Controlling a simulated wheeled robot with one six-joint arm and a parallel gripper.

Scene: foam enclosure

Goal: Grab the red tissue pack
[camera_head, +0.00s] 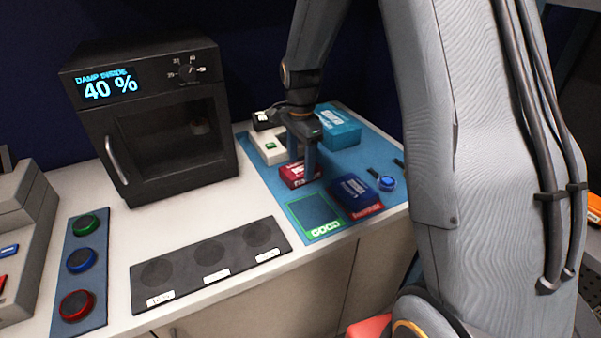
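My gripper (303,168) points down right over the red pack. Its two fingers are apart, with their tips at the level of the pack. The right finger covers part of the pack's right side. I cannot tell whether the fingers touch it.
A white box (267,147) with a green button stands left of my gripper, and a teal box (340,130) behind right. A blue button (387,183) sits right. A green-framed square (314,214) is empty. A black oven (155,125) stands left.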

